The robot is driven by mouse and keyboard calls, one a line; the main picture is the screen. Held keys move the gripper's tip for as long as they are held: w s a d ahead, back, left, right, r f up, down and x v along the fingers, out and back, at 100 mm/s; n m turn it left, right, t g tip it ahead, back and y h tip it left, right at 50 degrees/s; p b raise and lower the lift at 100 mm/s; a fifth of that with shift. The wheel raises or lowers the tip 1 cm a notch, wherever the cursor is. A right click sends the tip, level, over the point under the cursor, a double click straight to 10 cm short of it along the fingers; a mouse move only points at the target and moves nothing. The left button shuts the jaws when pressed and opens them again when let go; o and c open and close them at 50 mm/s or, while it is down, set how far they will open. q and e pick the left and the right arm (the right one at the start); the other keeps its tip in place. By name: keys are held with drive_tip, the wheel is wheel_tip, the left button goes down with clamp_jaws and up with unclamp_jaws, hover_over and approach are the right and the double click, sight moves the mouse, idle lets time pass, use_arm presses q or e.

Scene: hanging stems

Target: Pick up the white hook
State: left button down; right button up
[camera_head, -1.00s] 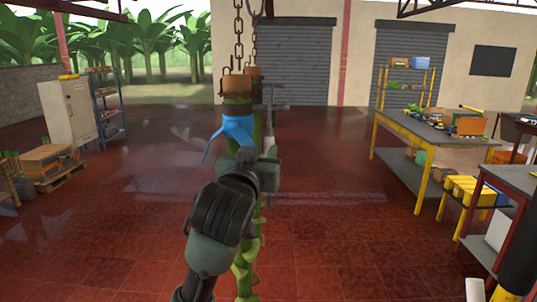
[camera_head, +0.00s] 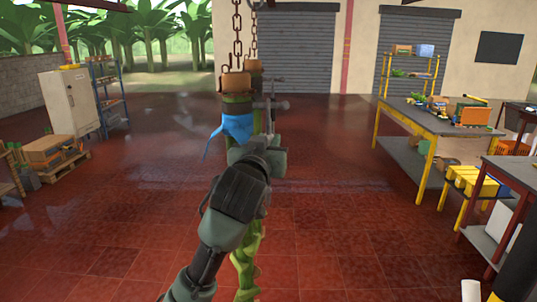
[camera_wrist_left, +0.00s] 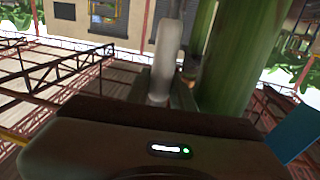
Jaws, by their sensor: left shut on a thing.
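The white hook (camera_wrist_left: 165,60) shows in the left wrist view as a pale grey-white shaft rising from between my fingers (camera_wrist_left: 178,92). In the head view a thin grey piece (camera_head: 269,104) that looks like its upper part stands above my left gripper (camera_head: 267,142), beside the hanging green stem. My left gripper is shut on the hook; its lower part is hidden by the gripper. The green stem (camera_wrist_left: 235,55) is close on the right in the wrist view. My right gripper is not in view.
Stems hang from chains (camera_head: 238,40), with a blue band (camera_head: 237,127) on the front one. A workbench (camera_head: 432,132) and yellow stool (camera_head: 470,182) stand at right; a white cabinet (camera_head: 72,102) and pallet (camera_head: 62,168) at left. The red floor between is clear.

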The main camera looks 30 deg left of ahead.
use_arm(q)
drive_tip(key=shift+r+b, duration=0.45)
drive_tip(key=w+d+b, duration=0.2)
drive_tip(key=w+d, duration=0.1)
drive_tip(key=d, duration=0.2)
drive_tip(key=f+b+v, duration=0.2)
drive_tip(key=b+v, duration=0.6)
drive_tip(key=v, duration=0.7)
drive_tip(key=shift+s, duration=0.55)
drive_tip(key=shift+r, duration=0.1)
